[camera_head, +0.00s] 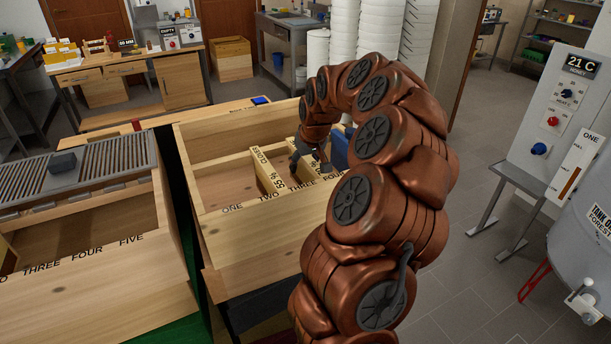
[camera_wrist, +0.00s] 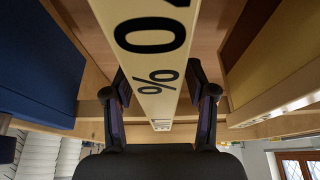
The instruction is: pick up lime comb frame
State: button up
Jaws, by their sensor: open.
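My gripper (camera_head: 312,162) reaches down into an open wooden box (camera_head: 215,146) from its right side. In the wrist view its two fingers (camera_wrist: 159,88) stand apart, one on each side of a pale comb frame's top bar (camera_wrist: 158,112) marked with black figures and a "%" sign. I cannot tell whether the fingers touch the bar. This bar's side faces are hidden, so I cannot tell whether it is the lime one. A yellowish frame (camera_wrist: 268,55) hangs to its right and a blue one (camera_wrist: 35,65) to its left.
The box rim has the words ONE, TWO, THREE, FOUR. The left part of the box is empty. A second box with a slatted metal rack (camera_head: 80,172) stands at left. A workbench (camera_head: 125,70) is behind. A control panel (camera_head: 560,110) and a tank (camera_head: 580,240) stand at right.

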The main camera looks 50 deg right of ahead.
dwell(0.4)
grip_shut()
dwell(0.4)
